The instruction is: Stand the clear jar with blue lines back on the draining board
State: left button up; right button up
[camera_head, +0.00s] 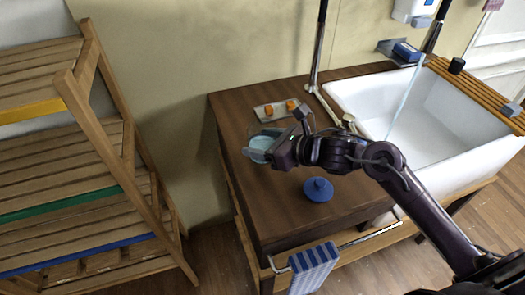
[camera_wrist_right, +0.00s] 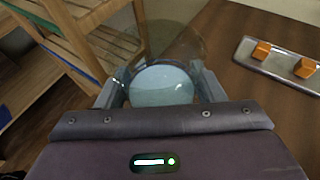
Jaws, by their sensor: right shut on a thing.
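The clear jar (camera_head: 258,143) is see-through with a pale blue round area inside; no blue lines can be made out. My right gripper (camera_head: 264,150) is shut on it at the left end of the brown wooden counter (camera_head: 240,110). In the right wrist view the jar (camera_wrist_right: 162,84) sits between the two grey fingers of the right gripper (camera_wrist_right: 160,88). I cannot tell whether its base touches the counter. A slatted wooden board (camera_head: 475,93), perhaps the draining board, lies across the far right of the sink. My left gripper is not in view.
A white sink (camera_head: 435,140) fills the counter's right side. A blue knobbed lid (camera_head: 318,190) lies in front of my right wrist. A small tray (camera_head: 272,112) with two orange blocks is behind. Wooden shelves (camera_head: 85,110) stand left; a blue patterned towel (camera_head: 314,268) hangs in front.

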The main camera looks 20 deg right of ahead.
notch_tip(320, 180, down, 3)
jog(key=shift+f, duration=0.15)
jog(key=shift+f, duration=0.15)
jog(key=shift+f, duration=0.1)
jog(key=o, duration=1.2)
jog(key=shift+o, duration=0.2)
